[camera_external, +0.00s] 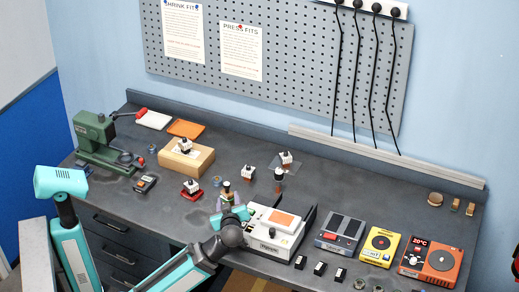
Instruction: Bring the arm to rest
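My gripper (229,204) is at the front middle of the bench, at the end of my turquoise and dark grey arm. It is low over the bench top, just left of a white and orange device (278,228). A small dark-topped item (227,187) shows at the fingertips. The fingers look a little apart, but I cannot tell whether they hold this item or it stands behind them. My arm reaches in from the lower edge of the picture.
The dark bench (330,195) holds a green press (95,135), a wooden block (187,160), a grey device (340,232), a yellow device (380,246) and an orange device (438,258). A pegboard (290,60) hangs behind. The bench's back right is mostly clear.

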